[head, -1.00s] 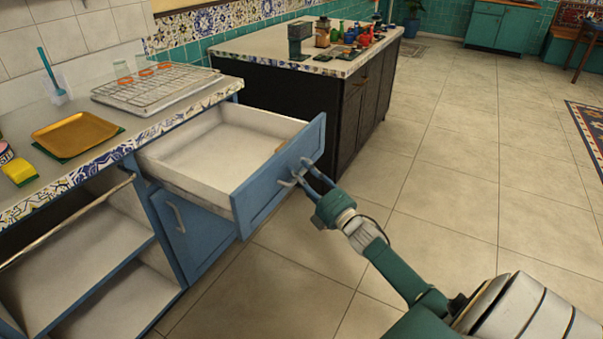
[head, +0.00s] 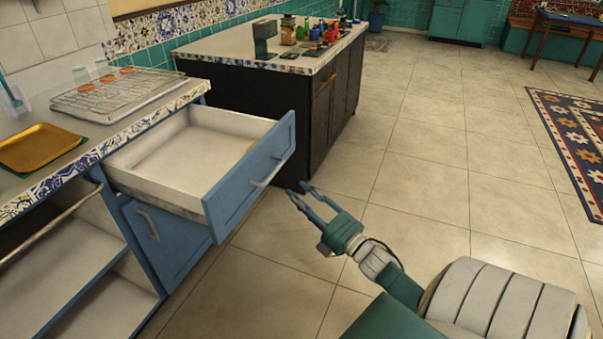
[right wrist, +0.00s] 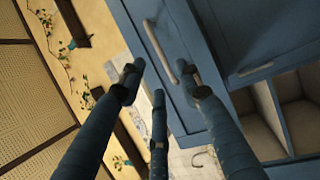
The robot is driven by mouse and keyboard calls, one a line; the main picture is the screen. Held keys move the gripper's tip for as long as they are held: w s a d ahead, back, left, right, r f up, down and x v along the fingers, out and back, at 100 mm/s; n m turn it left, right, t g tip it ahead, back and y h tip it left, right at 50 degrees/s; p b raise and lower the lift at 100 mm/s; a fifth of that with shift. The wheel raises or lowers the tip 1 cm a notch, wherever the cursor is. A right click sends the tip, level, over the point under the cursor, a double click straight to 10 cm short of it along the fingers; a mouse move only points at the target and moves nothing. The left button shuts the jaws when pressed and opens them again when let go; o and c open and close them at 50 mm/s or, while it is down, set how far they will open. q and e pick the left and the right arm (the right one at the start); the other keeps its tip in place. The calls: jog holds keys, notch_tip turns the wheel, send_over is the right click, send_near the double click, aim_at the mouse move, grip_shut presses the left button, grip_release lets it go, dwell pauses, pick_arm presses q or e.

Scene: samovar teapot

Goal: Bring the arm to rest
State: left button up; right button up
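My right gripper (head: 298,192) is open and empty in the head view, just to the right of and below the handle (head: 267,172) of the blue drawer (head: 250,185), apart from it. The drawer is pulled out and its visible inside looks empty, apart from a small brownish patch near the front. In the right wrist view the fingers (right wrist: 165,85) are spread with nothing between them, and a pale handle (right wrist: 160,52) on a blue front lies beyond them. My left gripper is not in view.
A counter with a wire rack (head: 118,92) and a golden tray (head: 38,148) is at left. A dark cabinet (head: 300,105) bearing small bottles and jars stands behind the drawer. The tiled floor (head: 430,160) is open to the right, with a patterned rug (head: 575,130).

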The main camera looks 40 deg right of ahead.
jog(key=shift+s, duration=0.25)
jog(key=shift+f, duration=0.15)
